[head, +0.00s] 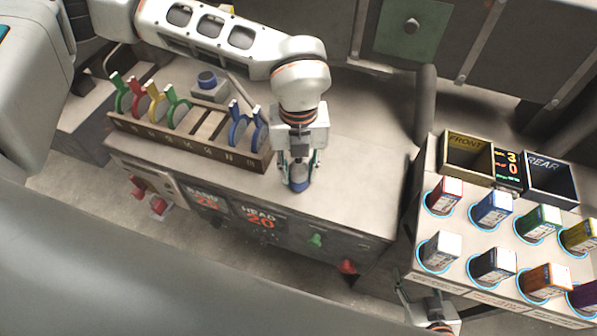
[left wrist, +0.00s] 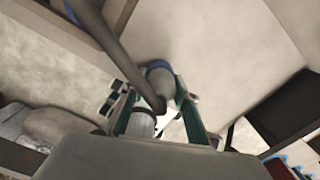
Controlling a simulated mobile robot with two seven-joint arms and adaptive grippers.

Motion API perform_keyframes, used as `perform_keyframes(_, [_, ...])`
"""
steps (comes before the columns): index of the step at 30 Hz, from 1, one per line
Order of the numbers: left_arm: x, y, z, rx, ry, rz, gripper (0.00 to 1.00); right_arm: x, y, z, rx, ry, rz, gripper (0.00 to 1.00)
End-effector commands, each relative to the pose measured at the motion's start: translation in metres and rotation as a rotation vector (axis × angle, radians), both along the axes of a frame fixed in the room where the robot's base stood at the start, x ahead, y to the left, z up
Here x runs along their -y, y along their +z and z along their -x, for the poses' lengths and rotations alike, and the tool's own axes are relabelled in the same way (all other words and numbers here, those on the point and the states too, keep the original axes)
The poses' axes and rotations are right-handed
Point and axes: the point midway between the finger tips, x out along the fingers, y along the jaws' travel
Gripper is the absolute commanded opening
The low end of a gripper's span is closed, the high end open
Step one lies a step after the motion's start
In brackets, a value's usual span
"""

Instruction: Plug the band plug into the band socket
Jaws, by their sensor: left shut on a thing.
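My left gripper (head: 299,172) points down over the front right part of the bench top. It is shut on a grey, blue-collared plug (head: 299,186), which looks like the band plug. In the left wrist view the plug (left wrist: 158,76) sits between the green-lined fingers (left wrist: 158,108), and a dark cable (left wrist: 115,55) crosses in front. A blue round fitting on a grey block (head: 207,79) stands behind the rack; I cannot tell whether it is the band socket. Any contact under the plug is hidden. My right gripper (head: 430,298) is low at the right; its fingertips are unclear.
A wooden rack (head: 190,143) with several coloured clips stands left of my left gripper. The bench front has BAND and HEAD displays (head: 258,217). At the right, a console holds several coloured boxes and FRONT and REAR bins (head: 468,155). The bench top right of my left gripper is clear.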

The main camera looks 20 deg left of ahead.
Motion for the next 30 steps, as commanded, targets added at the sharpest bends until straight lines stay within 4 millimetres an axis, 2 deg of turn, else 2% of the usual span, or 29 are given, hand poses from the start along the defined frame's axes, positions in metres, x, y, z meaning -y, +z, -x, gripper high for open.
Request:
perform_keyframes(5, [0.0,0.029,-0.002,0.005,0.002,0.001,0.1,0.0,-0.002,0.0,-0.001,0.0,0.0,0.44])
perform_keyframes(8, [0.0,0.053,-0.002,0.006,0.001,0.002,0.1,0.0,-0.004,0.001,-0.001,0.001,0.0,0.44])
perform_keyframes(18, [0.0,0.144,-0.001,0.006,0.002,0.002,0.1,0.0,-0.01,0.001,-0.004,0.0,0.0,0.44])
perform_keyframes(24, [0.0,0.177,-0.001,0.004,0.001,0.001,0.1,0.0,-0.011,0.002,-0.004,0.0,0.0,0.44])
perform_keyframes(30, [0.0,0.189,0.0,0.0,0.001,0.0,0.1,0.0,-0.012,0.002,-0.005,0.0,0.0,0.44])
